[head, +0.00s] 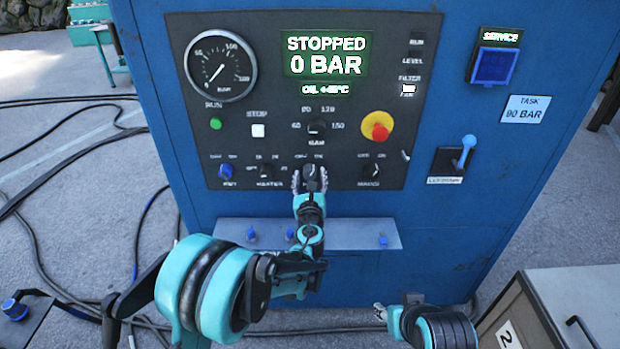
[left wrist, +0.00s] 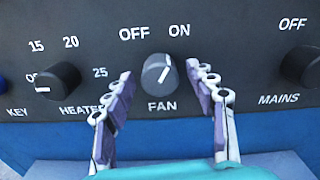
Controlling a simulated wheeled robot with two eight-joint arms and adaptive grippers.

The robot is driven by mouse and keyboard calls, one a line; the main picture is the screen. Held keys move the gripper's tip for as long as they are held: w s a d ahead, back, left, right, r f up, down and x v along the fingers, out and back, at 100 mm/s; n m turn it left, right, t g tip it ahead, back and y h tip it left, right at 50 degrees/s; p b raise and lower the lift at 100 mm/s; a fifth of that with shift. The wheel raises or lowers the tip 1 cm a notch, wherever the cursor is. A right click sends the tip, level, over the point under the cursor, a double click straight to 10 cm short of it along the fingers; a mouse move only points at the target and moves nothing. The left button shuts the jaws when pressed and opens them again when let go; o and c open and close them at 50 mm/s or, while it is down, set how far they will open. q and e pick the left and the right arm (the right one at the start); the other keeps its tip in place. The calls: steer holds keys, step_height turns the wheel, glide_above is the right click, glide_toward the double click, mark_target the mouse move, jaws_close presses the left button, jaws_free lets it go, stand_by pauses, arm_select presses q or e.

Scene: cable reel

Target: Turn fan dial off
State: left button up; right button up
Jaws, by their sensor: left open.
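The fan dial (left wrist: 157,72) is a dark grey round knob above the word FAN, with OFF at its upper left and ON at its upper right. Its white mark is slanted, its upper end leaning toward ON. My left gripper (head: 310,184) is at the lower middle of the panel, in front of the dial. In the left wrist view its fingers (left wrist: 162,98) are open, one on each side of and below the dial, with gaps to it. In the head view the fingers partly hide the dial. My right gripper (head: 380,312) is low, away from the panel; its fingers are too small to judge.
The heater knob (left wrist: 58,80) is left of the fan dial, and the mains knob (left wrist: 301,66) is right. Above are a red emergency button (head: 379,128) and a display (head: 326,57) reading STOPPED, 0 BAR. A ledge (head: 352,234) with blue pegs projects below the panel.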

arm_select(q)
steer(key=c, duration=1.2)
steer(key=shift+o, duration=0.2)
steer(key=shift+n, duration=0.4)
steer(key=n, duration=0.5)
steer(key=shift+n, duration=0.3)
steer(key=n, duration=0.5)
steer(key=shift+n+b, duration=0.3)
steer(key=shift+b, duration=0.1)
steer(key=o, duration=1.2)
steer(key=shift+c, duration=0.2)
